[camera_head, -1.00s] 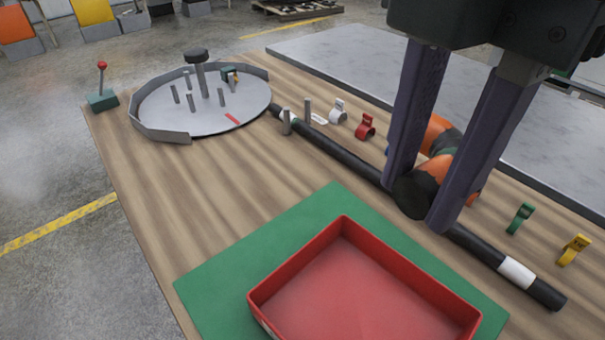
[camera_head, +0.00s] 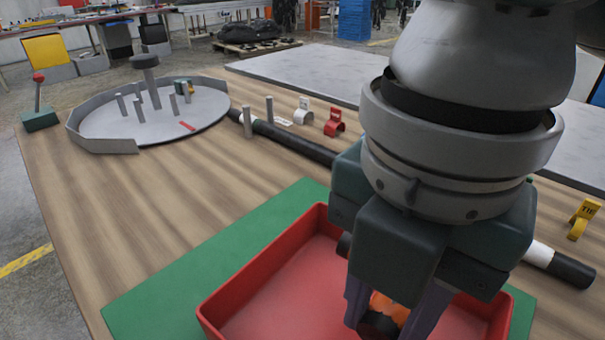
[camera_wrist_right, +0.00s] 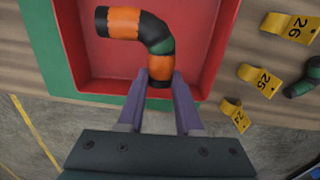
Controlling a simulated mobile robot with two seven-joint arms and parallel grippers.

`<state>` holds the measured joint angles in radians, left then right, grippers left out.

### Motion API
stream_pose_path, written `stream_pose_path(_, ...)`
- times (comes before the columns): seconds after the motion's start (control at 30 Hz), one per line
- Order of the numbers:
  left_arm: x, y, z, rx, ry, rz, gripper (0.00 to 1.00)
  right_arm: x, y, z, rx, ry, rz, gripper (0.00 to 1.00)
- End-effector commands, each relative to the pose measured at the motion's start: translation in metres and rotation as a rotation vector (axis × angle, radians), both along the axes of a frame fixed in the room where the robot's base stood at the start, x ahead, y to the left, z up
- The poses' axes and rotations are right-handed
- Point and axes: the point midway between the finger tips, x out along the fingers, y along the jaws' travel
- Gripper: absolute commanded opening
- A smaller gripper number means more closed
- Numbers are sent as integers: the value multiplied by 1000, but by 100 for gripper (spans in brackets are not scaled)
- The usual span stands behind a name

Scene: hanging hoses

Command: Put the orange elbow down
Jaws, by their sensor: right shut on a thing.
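The orange elbow (camera_head: 388,306) is a curved pipe with orange sections, black ends and a dark green band. It shows whole in the right wrist view (camera_wrist_right: 126,22), over the inside of the red tray (camera_head: 262,262). My right gripper (camera_head: 392,318) is shut on one end of it, fingers pointing down. I cannot tell whether the elbow touches the tray floor. In the head view my wrist and gripper hide most of it. My left gripper is not in view.
The tray sits on a green mat (camera_head: 160,278). A black hose (camera_head: 300,148) with white bands runs behind it. White (camera_head: 303,110), red (camera_head: 334,122) and yellow (camera_head: 582,218) clips stand nearby. A grey round plate with pegs (camera_head: 150,122) is far left. The wood at left is clear.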

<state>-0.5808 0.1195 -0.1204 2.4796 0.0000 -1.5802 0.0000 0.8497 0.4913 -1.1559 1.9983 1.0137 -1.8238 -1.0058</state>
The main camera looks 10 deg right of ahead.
Motion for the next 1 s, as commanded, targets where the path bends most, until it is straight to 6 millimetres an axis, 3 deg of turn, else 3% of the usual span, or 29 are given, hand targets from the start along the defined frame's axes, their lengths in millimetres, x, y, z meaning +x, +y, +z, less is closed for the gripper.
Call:
stream_pose_path(0.03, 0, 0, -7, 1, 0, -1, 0, 0, 0, -16, -1, 4, -2, 0)
stream_pose_path(0.1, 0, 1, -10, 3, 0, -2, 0, 0, 0, -27, -1, 1, -2, 0)
stream_pose_path(0.37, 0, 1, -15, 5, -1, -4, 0, 0, 0, -48, 0, 0, -1, 0)
stream_pose_path(0.57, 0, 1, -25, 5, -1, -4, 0, 0, 0, -80, -1, 1, -1, 0)
stream_pose_path(0.97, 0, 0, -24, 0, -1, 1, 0, 0, 0, -85, 1, -1, -1, 0)
stream_pose_path(1.0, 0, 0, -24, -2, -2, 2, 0, 0, 0, -85, 1, -1, -1, 39)
